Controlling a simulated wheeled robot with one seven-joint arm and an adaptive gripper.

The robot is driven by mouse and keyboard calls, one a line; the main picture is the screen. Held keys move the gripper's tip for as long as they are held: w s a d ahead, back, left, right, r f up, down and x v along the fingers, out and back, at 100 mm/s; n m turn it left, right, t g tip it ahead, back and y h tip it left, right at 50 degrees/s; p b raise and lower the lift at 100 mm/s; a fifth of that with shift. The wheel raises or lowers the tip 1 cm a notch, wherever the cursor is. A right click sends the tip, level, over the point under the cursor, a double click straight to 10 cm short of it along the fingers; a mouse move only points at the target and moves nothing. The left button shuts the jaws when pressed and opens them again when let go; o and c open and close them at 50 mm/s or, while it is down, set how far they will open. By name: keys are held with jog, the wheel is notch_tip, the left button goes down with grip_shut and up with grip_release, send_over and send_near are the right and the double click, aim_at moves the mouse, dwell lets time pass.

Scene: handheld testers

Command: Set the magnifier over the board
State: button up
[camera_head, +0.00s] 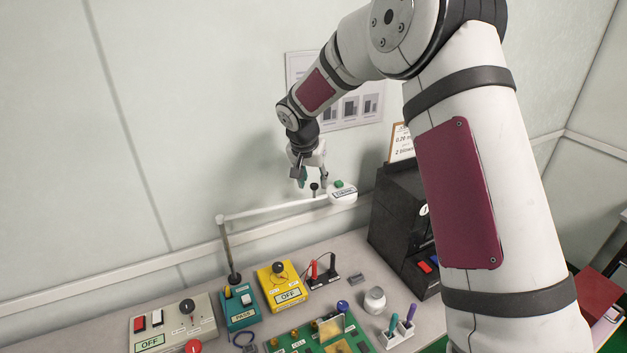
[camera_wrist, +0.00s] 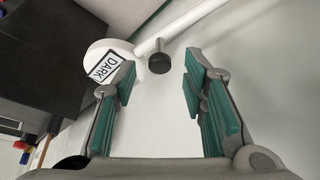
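The magnifier's round white head (camera_head: 343,194) hangs at the end of a white swing arm (camera_head: 270,210) on a post at the back of the bench. It carries a green knob on top and a label that reads DARK in the wrist view (camera_wrist: 98,58). A black knob (camera_head: 314,188) stands on the arm beside the head; it also shows in the wrist view (camera_wrist: 159,62). The green circuit board (camera_head: 318,341) lies at the front of the bench, partly cut off. My gripper (camera_head: 312,178) is open and empty, its fingers to either side of the black knob in the wrist view.
A grey tester (camera_head: 172,325), a teal tester (camera_head: 240,308) and a yellow tester (camera_head: 283,289) stand left of and behind the board. A white jar (camera_head: 375,300) and a pen holder (camera_head: 398,335) are to its right. A black cabinet (camera_head: 398,215) stands at the back right.

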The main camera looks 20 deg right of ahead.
jog(key=shift+w+d+f, duration=0.1)
jog(key=shift+w+f, duration=0.05)
jog(key=shift+f, duration=0.35)
grip_shut()
